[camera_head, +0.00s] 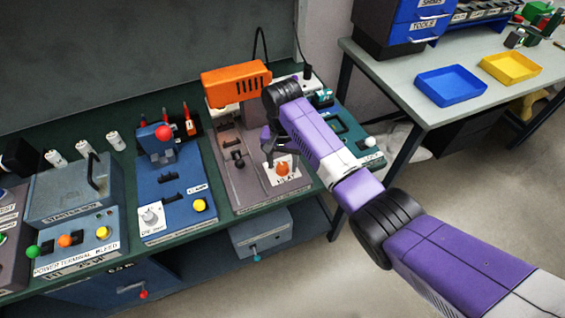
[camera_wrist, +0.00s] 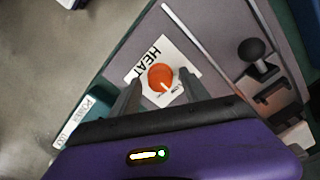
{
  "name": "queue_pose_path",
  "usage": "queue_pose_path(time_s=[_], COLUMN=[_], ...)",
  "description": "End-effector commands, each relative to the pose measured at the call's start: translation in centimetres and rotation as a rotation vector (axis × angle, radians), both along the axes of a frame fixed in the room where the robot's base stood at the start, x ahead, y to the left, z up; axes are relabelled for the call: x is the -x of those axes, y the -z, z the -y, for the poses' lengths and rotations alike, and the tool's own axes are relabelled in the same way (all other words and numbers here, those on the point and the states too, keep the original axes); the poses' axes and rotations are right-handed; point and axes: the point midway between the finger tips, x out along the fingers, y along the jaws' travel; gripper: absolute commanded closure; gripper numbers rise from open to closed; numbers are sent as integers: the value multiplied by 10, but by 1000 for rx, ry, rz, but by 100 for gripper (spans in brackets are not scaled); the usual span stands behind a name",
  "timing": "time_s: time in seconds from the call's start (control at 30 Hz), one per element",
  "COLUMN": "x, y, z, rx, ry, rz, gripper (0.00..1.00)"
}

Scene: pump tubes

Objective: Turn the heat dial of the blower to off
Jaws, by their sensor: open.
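The blower is a grey-brown panel with an orange housing (camera_head: 236,84) at its back. Its heat dial (camera_head: 282,169) is an orange-red knob on a white label near the panel's front right. In the wrist view the dial (camera_wrist: 161,77) shows a pale pointer line, with "HEAT" printed beside it. My gripper (camera_head: 282,160) is over the dial, fingers pointing down. In the wrist view my gripper (camera_wrist: 158,92) is open, with one finger on each side of the dial. I cannot tell whether the fingers touch it.
A black knob lever (camera_head: 238,160) stands on the panel left of the dial. A blue panel with a red knob (camera_head: 163,132) is further left. A teal panel (camera_head: 345,135) is to the right, behind my arm. A separate table holds blue (camera_head: 451,85) and yellow trays (camera_head: 511,67).

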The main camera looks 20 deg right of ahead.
Motion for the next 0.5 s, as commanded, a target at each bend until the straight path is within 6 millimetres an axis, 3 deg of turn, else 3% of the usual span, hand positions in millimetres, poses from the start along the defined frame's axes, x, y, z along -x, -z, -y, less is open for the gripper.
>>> queue_pose_path(time_s=[0.37,0.5], x=[0,0], y=[6,6], z=[0,0], rx=[0,0], ry=[0,0], rz=[1,1], gripper=[48,75])
